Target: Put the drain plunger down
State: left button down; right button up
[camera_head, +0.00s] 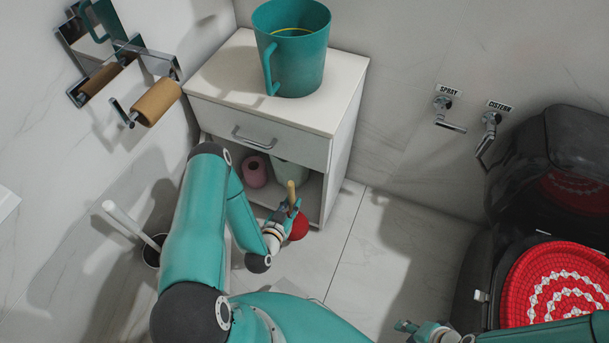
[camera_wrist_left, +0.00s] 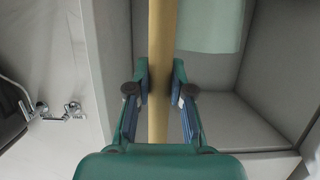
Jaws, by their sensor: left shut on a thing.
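The drain plunger has a red rubber cup (camera_head: 299,227) and a pale wooden handle (camera_head: 291,191). My left gripper (camera_head: 292,209) is shut on the handle, in front of the cabinet's open lower shelf. In the left wrist view the handle (camera_wrist_left: 157,120) runs upright through the picture between the two fingers of my left gripper (camera_wrist_left: 160,78). The cup is out of that view. Whether the cup touches the floor or shelf I cannot tell. My right gripper (camera_head: 404,326) is at the bottom edge, partly out of the picture, its jaw state unclear.
The white cabinet (camera_head: 345,130) bears a teal bucket (camera_head: 296,60). Its shelf holds a pink roll (camera_head: 255,171) and a pale green container (camera_head: 288,174). A toilet brush (camera_head: 130,224) stands left. The toilet (camera_head: 505,270) is right. Floor (camera_head: 370,245) between is clear.

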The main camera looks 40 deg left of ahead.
pick_arm(q)
jog(key=d+r+b+x, duration=0.1)
jog(key=b+x, duration=0.4)
jog(key=x, duration=1.2)
jog(key=shift+w+r, duration=0.3)
jog(key=shift+w, duration=0.3)
jog(key=shift+a, duration=0.1)
jog(key=c, duration=1)
grip_release()
jog(key=shift+f, duration=0.1)
jog(key=shift+c, duration=0.2)
jog(key=shift+s, duration=0.1)
jog(key=p+v, duration=0.3)
jog(key=v, duration=0.9)
jog(key=shift+p, duration=0.3)
